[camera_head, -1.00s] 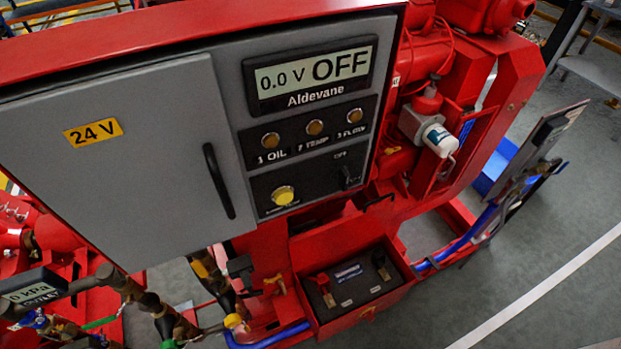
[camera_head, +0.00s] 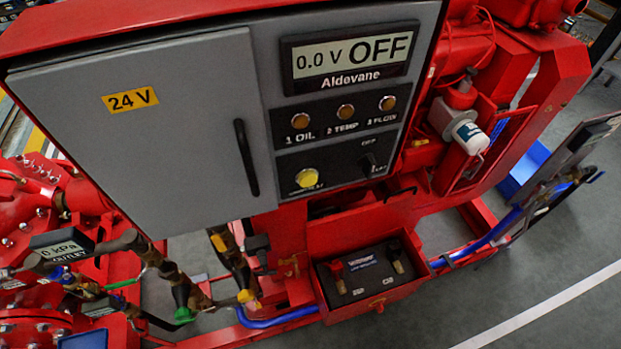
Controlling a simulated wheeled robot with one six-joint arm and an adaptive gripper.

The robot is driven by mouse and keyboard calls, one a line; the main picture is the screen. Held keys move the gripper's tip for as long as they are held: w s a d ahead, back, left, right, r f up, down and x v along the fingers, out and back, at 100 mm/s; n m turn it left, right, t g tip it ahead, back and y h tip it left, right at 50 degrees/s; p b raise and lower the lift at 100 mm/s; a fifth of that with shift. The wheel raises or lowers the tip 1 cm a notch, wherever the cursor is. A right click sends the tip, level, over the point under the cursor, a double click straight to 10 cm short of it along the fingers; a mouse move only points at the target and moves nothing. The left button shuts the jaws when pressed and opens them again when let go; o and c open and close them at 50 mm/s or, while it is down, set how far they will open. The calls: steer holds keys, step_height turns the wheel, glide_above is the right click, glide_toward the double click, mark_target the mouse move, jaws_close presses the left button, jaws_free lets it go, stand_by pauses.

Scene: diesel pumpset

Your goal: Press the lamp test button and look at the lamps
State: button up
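A grey control panel with a red frame fills the upper left of the head view. Its yellow round lamp test button (camera_head: 307,178) sits low on a black plate, with a label under it too blurred to read surely. Above it are three dull amber lamps: 1 OIL (camera_head: 300,121), 2 TEMP (camera_head: 345,112) and the third (camera_head: 387,103); none looks lit. The display (camera_head: 351,58) above them reads 0.0 V OFF. A black rotary switch (camera_head: 369,163), marked OFF above, is right of the button. My gripper is not in view.
A grey cabinet door (camera_head: 140,130) with a black handle (camera_head: 246,158) is left of the controls. Below, a red tray (camera_head: 408,291) holds a black battery (camera_head: 365,270). Pipes and an outlet gauge (camera_head: 62,246) reading 0 kPa stand lower left. Floor is clear at lower right.

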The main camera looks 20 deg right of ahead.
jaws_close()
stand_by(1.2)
